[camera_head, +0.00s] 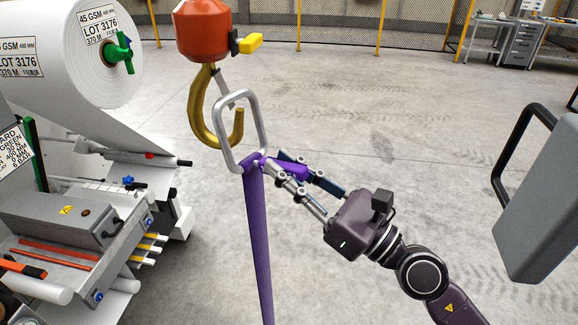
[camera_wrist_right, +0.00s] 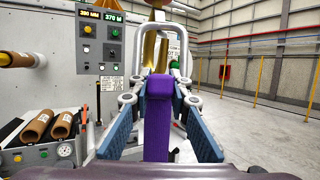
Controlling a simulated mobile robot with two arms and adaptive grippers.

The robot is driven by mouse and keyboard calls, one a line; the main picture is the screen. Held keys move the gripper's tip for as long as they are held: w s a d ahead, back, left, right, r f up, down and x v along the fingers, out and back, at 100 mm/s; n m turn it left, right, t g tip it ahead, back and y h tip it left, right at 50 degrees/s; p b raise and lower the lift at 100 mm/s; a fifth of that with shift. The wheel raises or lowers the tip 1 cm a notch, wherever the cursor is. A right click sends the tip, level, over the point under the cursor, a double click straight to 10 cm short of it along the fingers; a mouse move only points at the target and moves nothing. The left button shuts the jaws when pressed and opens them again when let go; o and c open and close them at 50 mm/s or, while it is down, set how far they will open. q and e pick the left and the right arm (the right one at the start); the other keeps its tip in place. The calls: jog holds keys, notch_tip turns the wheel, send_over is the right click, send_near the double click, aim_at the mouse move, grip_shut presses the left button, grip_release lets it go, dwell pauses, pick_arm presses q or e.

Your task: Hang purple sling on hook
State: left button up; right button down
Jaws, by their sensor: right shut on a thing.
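The purple sling (camera_head: 258,240) hangs down from a metal ring (camera_head: 222,131). My right gripper (camera_head: 262,168) is shut on the purple sling just below the ring; the sling also shows between the fingers in the right wrist view (camera_wrist_right: 157,115). The gold hook (camera_head: 203,112) hangs under the orange hoist block (camera_head: 202,32). The ring stands upright at the hook and overlaps its tip in the head view. I cannot tell whether the hook passes through the ring or whether they touch. My left gripper is not in view.
A machine with a large white roll (camera_head: 75,55) stands at the left. A yellow handle (camera_head: 250,43) sticks out of the hoist block. A grey panel with a dark handle (camera_head: 545,200) is at the right. The middle floor is clear.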

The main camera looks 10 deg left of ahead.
jog(key=shift+w+a+r+p, duration=0.1)
jog(key=shift+a+p, duration=0.2)
jog(key=shift+a, duration=0.35)
jog(key=shift+w+a+r+p, duration=0.1)
jog(key=shift+a+p, duration=0.15)
jog(key=shift+a, duration=0.4)
